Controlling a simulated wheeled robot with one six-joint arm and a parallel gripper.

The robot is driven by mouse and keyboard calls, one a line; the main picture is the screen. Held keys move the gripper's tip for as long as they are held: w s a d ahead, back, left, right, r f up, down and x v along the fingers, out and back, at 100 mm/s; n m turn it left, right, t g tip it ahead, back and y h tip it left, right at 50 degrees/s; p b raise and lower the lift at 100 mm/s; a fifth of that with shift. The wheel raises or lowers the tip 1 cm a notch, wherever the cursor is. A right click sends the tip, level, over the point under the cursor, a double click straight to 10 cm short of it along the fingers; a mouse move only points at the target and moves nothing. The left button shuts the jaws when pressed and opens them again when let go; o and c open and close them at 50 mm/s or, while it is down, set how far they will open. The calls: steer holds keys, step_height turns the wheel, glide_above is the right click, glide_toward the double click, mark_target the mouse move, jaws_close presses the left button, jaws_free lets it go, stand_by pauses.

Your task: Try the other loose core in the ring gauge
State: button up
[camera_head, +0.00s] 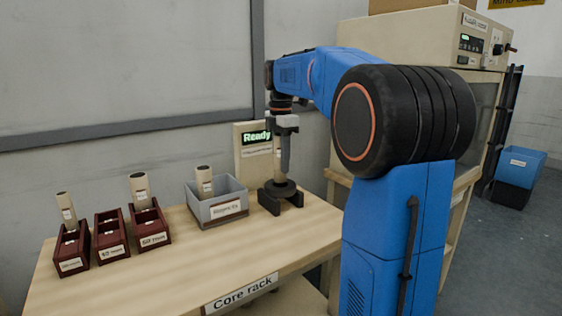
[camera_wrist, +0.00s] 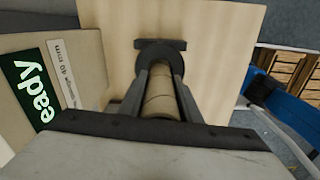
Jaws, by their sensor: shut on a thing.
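My gripper (camera_head: 285,165) points down over the ring gauge at the right part of the table. It is shut on a beige cardboard core (camera_head: 279,172), which stands upright between the fingers. In the wrist view the core (camera_wrist: 160,100) lies between both fingers. The black ring gauge (camera_head: 283,194) is directly below it, and its dark ring (camera_wrist: 160,52) also shows in the wrist view. The core's lower end meets the ring's opening; I cannot tell how far inside it is. Another core (camera_head: 204,179) stands in a grey bin (camera_head: 221,210) left of the gauge.
A panel (camera_head: 253,150) behind the gauge shows "Ready" in green. A beige cabinet (camera_head: 430,45) stands behind my arm at the right. The table front (camera_head: 190,262) is clear.

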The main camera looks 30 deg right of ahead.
mark_target(281, 175)
steer(key=shift+f, duration=2.6)
stand_by(4.8)
steer(key=o, duration=1.1)
steer(key=shift+c, duration=0.2)
